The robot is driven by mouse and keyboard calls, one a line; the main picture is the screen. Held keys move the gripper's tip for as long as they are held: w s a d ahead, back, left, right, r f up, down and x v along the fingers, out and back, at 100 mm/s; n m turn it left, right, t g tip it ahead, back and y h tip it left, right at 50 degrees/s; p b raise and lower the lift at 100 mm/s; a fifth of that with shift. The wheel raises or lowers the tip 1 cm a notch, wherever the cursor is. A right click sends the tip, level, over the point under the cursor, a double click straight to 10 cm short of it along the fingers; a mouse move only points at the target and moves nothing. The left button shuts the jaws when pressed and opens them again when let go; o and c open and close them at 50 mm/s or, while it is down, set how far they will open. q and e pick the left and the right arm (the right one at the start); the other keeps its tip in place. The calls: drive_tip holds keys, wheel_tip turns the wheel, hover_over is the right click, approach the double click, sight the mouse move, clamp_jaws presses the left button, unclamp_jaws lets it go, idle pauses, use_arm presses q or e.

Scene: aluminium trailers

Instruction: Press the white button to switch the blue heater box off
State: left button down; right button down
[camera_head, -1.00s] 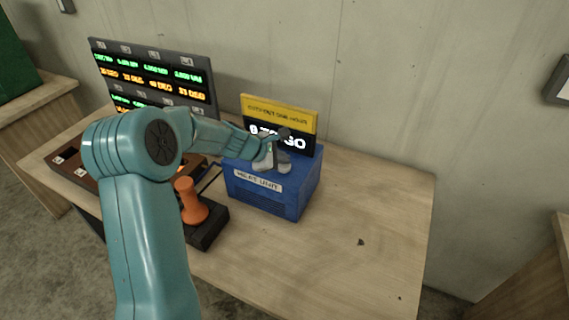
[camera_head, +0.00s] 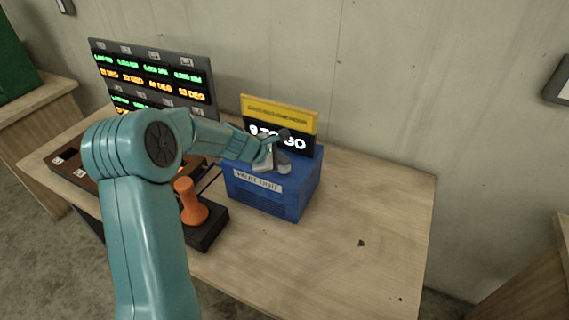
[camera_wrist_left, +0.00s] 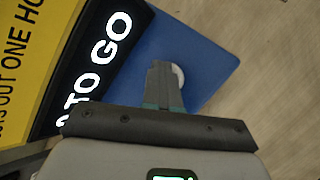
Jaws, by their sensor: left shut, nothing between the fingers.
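The blue heater box (camera_head: 268,193) stands on the wooden table, with a pale label on its front; its blue top also shows in the left wrist view (camera_wrist_left: 205,50). The white button (camera_wrist_left: 178,75) is on that top, partly hidden behind my left fingers in the left wrist view. My left gripper (camera_head: 281,160) is above the box top, and its closed fingers show in the left wrist view (camera_wrist_left: 163,85). They overlap the button's edge there; I cannot tell whether they touch it. My right gripper is in neither view.
A yellow and black display sign (camera_head: 280,122) stands at the back of the box, close to my left gripper. A dark panel of lit readouts (camera_head: 150,75) stands at the left. An orange knob (camera_head: 190,202) sits on a black base in front.

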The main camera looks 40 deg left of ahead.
sight(281, 168)
use_arm(q)
drive_tip(key=shift+r+p, duration=2.8)
drive_tip(key=shift+r, duration=0.3)
drive_tip(key=shift+f, duration=0.1)
